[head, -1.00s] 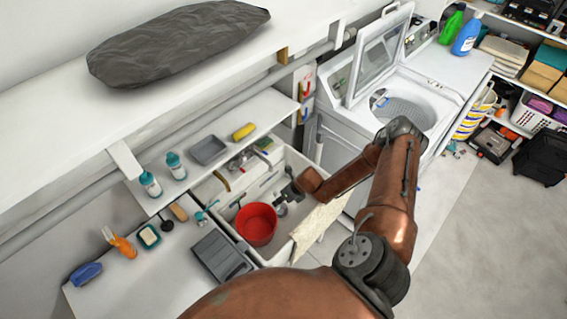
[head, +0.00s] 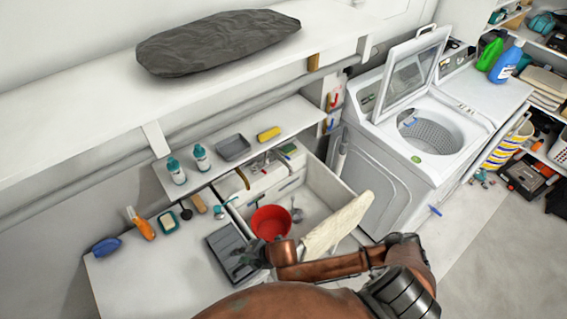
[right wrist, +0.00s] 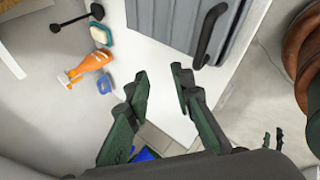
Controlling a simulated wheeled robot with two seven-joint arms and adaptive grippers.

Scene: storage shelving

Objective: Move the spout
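The white sink (head: 331,188) holds a red bucket (head: 270,223) at its left side. Small metal tap fittings (head: 262,163) show along the sink's back edge; the spout's shape and angle are too small to make out. My right gripper (head: 243,262) is in front of the bucket, over the grey ribbed board left of the sink, apart from the fittings. In the right wrist view its fingers (right wrist: 160,76) are spread with nothing between them, beside the ribbed board (right wrist: 180,25). My left gripper is not in view.
An orange bottle (head: 141,224), a sponge dish (head: 168,222) and a blue brush (head: 105,247) lie on the left counter. A beige cloth (head: 337,226) hangs over the sink's front. A washer (head: 420,130) with its lid up stands at right. A shelf (head: 290,115) overhangs the sink.

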